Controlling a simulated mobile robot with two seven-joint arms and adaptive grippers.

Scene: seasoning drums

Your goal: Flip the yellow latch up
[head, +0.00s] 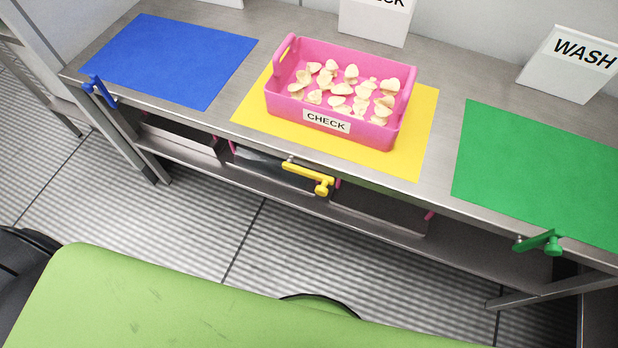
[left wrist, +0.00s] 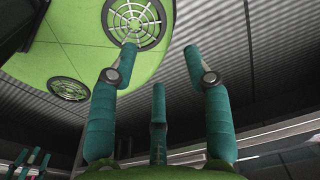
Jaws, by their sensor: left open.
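The yellow latch (head: 310,176) is on the front edge of the metal table in the head view, below the yellow mat. Its arm runs along the edge, sloping slightly down to the right in the picture, with a round knob at its right end. Nothing touches it. My left gripper (left wrist: 160,52) shows only in the left wrist view, with its teal fingers spread and nothing between them. The latch cannot be made out there. Small teal finger-like shapes (left wrist: 33,161) at the lower left of that view look like my right gripper; their state is unclear.
A pink CHECK crate (head: 326,122) of chips stands on the yellow mat (head: 420,130). A blue latch (head: 98,90) and a green latch (head: 541,242) sit farther along the edge. Pink crates show on the lower shelf. The space before the yellow latch is clear.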

